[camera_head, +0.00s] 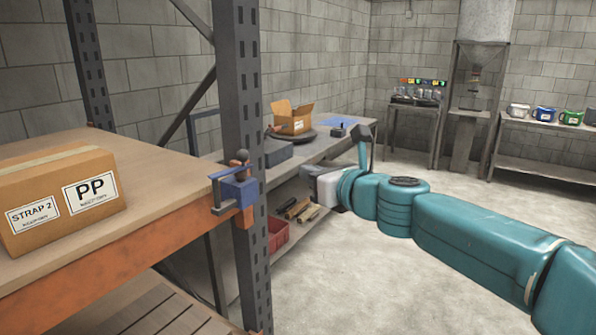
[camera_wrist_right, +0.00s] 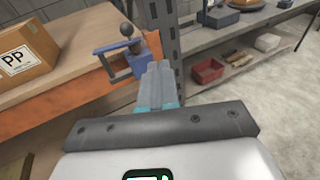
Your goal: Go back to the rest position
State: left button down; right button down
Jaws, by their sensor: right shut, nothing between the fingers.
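My right arm comes in from the right in the head view, stretched out over the concrete floor. Its right gripper (camera_head: 362,133) is beside the front edge of the far workbench, with a grey tip and teal finger. In the wrist view the right gripper's fingers (camera_wrist_right: 158,72) are together, with nothing between them. There they overlap the view of a blue clamp-like device (camera_wrist_right: 132,55) on the rack; contact is not visible. The device also shows in the head view (camera_head: 237,189), well left of the gripper. My left gripper is not in view.
A rack post (camera_head: 240,130) stands by a shelf holding a labelled carton (camera_head: 58,197). A workbench (camera_head: 335,146) carries an open cardboard box (camera_head: 293,119); a red bin (camera_head: 278,232) sits below. Floor (camera_head: 370,280) is clear.

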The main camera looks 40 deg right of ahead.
jog(key=shift+s, duration=0.15)
jog(key=shift+s, duration=0.15)
